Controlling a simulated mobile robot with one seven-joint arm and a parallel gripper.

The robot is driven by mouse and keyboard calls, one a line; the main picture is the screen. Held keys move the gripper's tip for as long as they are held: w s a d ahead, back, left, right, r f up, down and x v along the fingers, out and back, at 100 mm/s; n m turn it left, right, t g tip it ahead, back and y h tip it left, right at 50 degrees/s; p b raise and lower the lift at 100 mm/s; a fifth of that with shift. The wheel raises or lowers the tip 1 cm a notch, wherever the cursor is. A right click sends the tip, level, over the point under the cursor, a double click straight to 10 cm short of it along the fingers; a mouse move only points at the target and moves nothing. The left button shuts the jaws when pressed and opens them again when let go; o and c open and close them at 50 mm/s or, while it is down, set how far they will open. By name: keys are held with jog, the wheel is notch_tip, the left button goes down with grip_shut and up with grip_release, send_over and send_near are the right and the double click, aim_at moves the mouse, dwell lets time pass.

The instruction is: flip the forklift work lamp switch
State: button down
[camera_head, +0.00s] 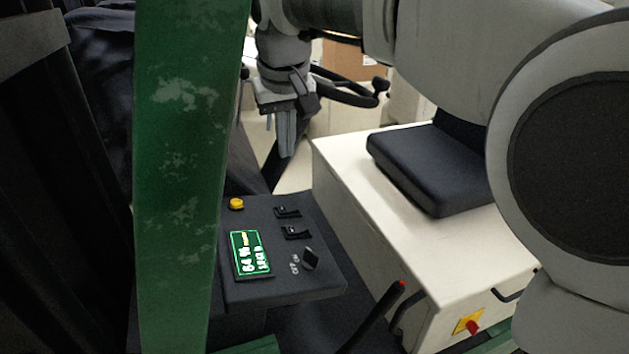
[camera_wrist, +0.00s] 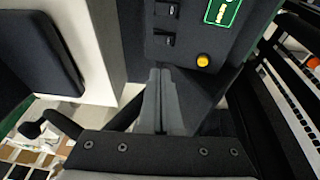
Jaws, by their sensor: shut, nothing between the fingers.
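The dark control panel (camera_head: 285,285) of the forklift carries two black rocker switches, a farther one (camera_head: 288,211) and a nearer one (camera_head: 296,232). A black knob (camera_head: 310,259) with small white lettering beside it sits nearer still. No readable label tells which one is the work lamp switch. The two rockers also show in the wrist view, one at the top edge (camera_wrist: 165,9) and one below it (camera_wrist: 165,40). My gripper (camera_head: 285,153) is shut and empty, pointing down above and beyond the panel's far edge. Its fingertips (camera_wrist: 160,72) appear just short of the panel edge, apart from the switches.
A yellow button (camera_head: 236,203) and a lit green display (camera_head: 250,254) share the panel. A green post (camera_head: 190,150) stands left of it. A cream housing with a black seat (camera_head: 430,165) is at right. A steering wheel (camera_head: 345,90) lies behind my gripper. A red-tipped lever (camera_head: 385,307) stands in front.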

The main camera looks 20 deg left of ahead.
jog(key=shift+f, duration=0.1)
send_near(292, 206)
jog(key=x, duration=0.5)
jog(key=shift+w+a+f, duration=0.1)
jog(key=shift+a, duration=0.1)
jog(key=shift+f, duration=0.65)
jog(key=shift+w+d, duration=0.1)
